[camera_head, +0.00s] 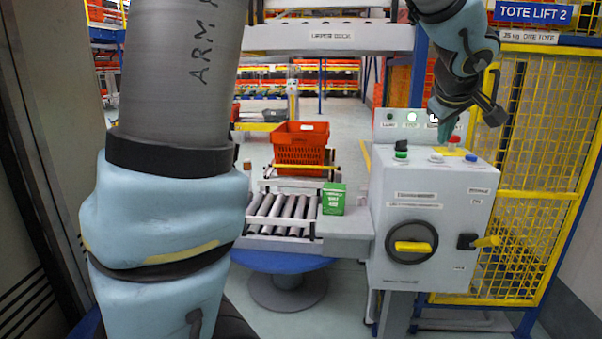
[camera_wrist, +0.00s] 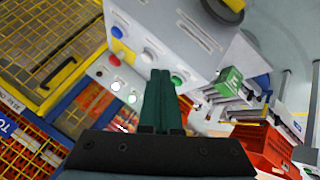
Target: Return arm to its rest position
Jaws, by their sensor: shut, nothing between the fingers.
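My gripper (camera_head: 444,137) hangs at the upper right in the head view, over the back part of the grey control box (camera_head: 430,222). In the wrist view its two dark green fingers (camera_wrist: 160,78) lie side by side, shut and empty. The fingertips point toward the button face of the control box (camera_wrist: 165,35); whether they touch it I cannot tell. My arm is bent, with its large upper links filling the left of the head view and its wrist reaching in from the top right.
The control box has a green button (camera_head: 401,146), a red button (camera_head: 454,140) and a yellow rotary switch (camera_head: 413,246). A yellow mesh fence (camera_head: 520,190) stands close on the right.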

